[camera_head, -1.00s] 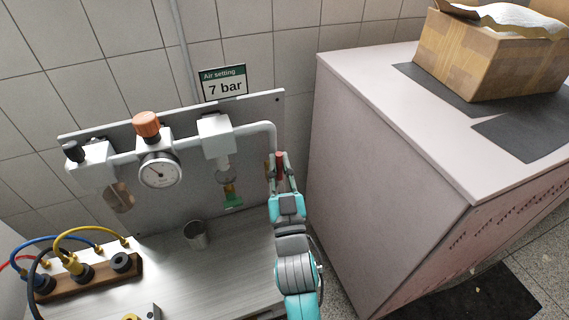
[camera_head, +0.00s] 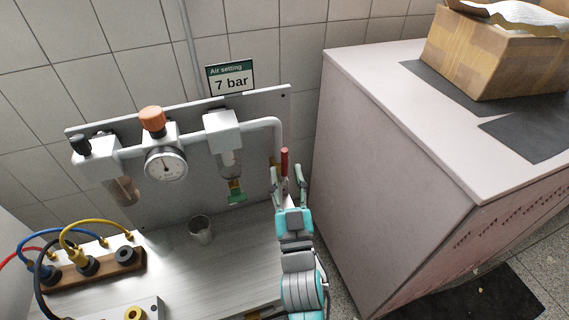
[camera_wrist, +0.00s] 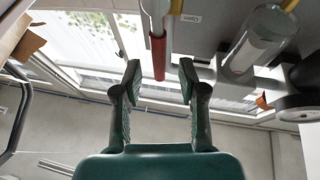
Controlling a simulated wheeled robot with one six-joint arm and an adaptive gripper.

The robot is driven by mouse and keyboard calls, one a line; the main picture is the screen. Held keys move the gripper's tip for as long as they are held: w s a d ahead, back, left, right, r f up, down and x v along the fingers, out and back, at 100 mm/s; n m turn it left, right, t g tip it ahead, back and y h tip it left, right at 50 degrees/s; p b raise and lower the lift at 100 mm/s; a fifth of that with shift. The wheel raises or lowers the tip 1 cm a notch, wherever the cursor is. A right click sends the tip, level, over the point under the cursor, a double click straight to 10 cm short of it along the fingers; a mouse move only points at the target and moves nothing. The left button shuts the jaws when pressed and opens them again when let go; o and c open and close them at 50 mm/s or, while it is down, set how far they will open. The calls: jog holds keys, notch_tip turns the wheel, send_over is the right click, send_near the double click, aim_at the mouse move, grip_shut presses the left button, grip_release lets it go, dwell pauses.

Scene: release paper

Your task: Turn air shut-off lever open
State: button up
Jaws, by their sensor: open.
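The air shut-off lever has a red handle (camera_head: 285,161) below the grey pipe's right-hand end, in front of the backboard. In the wrist view the red handle (camera_wrist: 158,58) lies between the two fingertips, a little beyond them, and the fingers look apart from it. My gripper (camera_head: 288,178) is open and empty, with a finger on either side of the handle's line. In the wrist view my gripper (camera_wrist: 159,82) shows both pads spread. A small label (camera_wrist: 191,18) sits beside the lever. The lever's pivot is hard to make out.
The backboard (camera_head: 190,180) carries a gauge (camera_head: 166,164), an orange knob (camera_head: 152,118) and a filter bowl (camera_head: 230,163). A metal cup (camera_head: 200,229) stands on the bench. A large pale cabinet (camera_head: 385,170) stands close on the right, with a cardboard box (camera_head: 490,55) on top.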

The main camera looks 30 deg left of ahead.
jog(key=shift+v, duration=1.85)
